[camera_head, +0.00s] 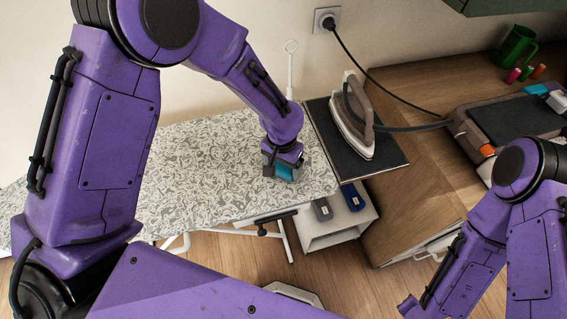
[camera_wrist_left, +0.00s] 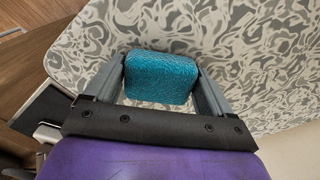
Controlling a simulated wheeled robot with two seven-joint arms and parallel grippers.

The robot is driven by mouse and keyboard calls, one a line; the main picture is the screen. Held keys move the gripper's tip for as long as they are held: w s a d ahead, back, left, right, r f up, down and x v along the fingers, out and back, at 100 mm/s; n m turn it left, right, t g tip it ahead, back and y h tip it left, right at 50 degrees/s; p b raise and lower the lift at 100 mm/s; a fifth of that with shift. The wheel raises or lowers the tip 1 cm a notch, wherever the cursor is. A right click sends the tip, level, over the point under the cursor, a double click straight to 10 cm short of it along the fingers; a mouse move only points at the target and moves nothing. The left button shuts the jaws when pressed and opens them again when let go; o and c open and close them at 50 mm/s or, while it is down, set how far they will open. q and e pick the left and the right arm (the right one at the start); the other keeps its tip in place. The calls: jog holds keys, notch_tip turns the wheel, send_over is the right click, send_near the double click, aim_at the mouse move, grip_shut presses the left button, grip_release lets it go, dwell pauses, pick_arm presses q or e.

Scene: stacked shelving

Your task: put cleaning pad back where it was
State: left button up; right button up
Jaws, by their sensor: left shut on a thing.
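The cleaning pad (camera_wrist_left: 160,77) is a teal, textured block between the two grey fingers of my left gripper (camera_wrist_left: 165,85) in the left wrist view. My left gripper is shut on it. In the head view the gripper (camera_head: 283,170) is at the right end of the patterned ironing board (camera_head: 210,165), and the teal pad (camera_head: 284,173) shows between its fingers, low at the board's surface. I cannot tell whether the pad touches the board. My right arm shows at the lower right of the head view, but its fingertips are not in view.
An iron (camera_head: 352,125) stands on a dark panel (camera_head: 388,156) right of the board. Below is a white shelf (camera_head: 335,237) with a grey block (camera_head: 322,209) and a dark blue block (camera_head: 352,197). A wooden counter (camera_head: 415,185) holds a dark-topped station (camera_head: 515,118) and a green mug (camera_head: 515,47).

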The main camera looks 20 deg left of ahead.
pick_arm(q)
jog(key=shift+w+f, duration=0.15)
jog(key=o, duration=0.8)
jog(key=shift+r, duration=0.25)
notch_tip(320, 180, up, 12)
jog(key=shift+f+b, duration=0.1)
jog(key=shift+b, duration=0.95)
